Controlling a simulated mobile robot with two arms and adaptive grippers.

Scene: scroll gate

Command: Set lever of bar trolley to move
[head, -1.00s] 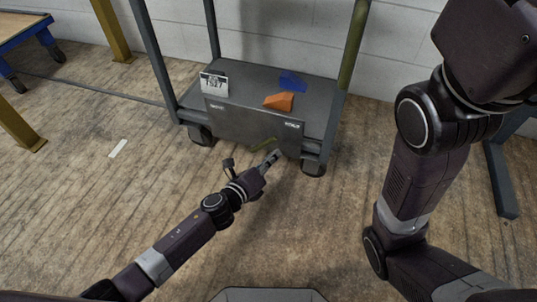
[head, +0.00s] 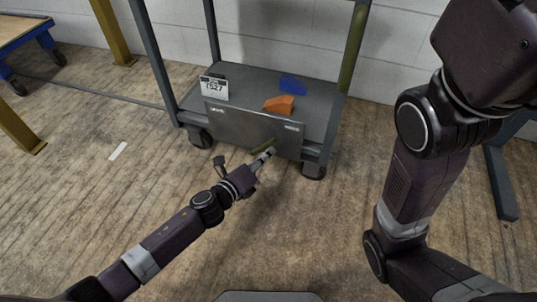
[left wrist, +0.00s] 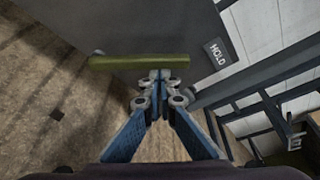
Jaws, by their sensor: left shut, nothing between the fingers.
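The grey bar trolley (head: 235,120) stands near the wall, with a flat front panel. The panel has a small label near its left end, too small to read, and a right label (head: 291,128), which reads HOLD in the left wrist view (left wrist: 216,53). The olive-green lever (head: 261,145) is on the panel, nearer the right label; in the left wrist view the lever (left wrist: 138,61) lies across the fingertips. My left gripper (head: 270,151) is shut and empty, its tips at the lever; I cannot tell whether they touch. My right gripper is out of view.
On the trolley shelf are a number card (head: 214,87), an orange block (head: 279,104) and a blue piece (head: 292,84). A blue-framed table (head: 22,38) and yellow posts (head: 112,35) stand at left. The wooden floor in front is clear.

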